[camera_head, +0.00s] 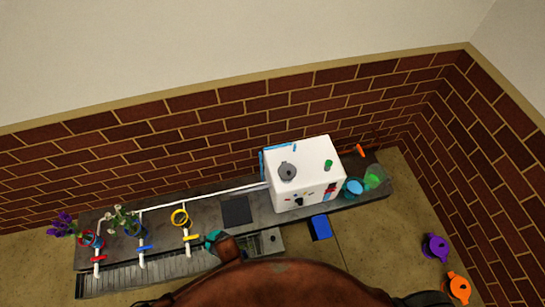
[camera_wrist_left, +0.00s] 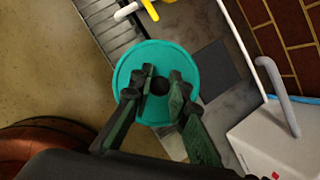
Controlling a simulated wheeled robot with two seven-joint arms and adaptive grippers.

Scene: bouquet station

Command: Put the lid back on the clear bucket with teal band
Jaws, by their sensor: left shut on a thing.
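The teal round lid (camera_wrist_left: 137,68) fills the middle of the left wrist view, with a dark knob at its centre. My left gripper (camera_wrist_left: 160,86) is shut on this knob, one finger on each side. In the head view the lid (camera_head: 212,239) is partly hidden by my left gripper (camera_head: 225,245), over the front of the counter. Two small containers stand right of the white box: one light blue (camera_head: 353,187), one green (camera_head: 375,176). I cannot tell which container is the clear bucket with the teal band. My right gripper is not in view.
The white box (camera_head: 304,174) stands on the dark counter (camera_head: 258,205). Several taps with coloured handles (camera_head: 191,238) line its left part, with flowers (camera_head: 62,226) at the far left. A blue block (camera_head: 321,227) is in front. Purple (camera_head: 435,247) and orange (camera_head: 459,289) items lie at the right.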

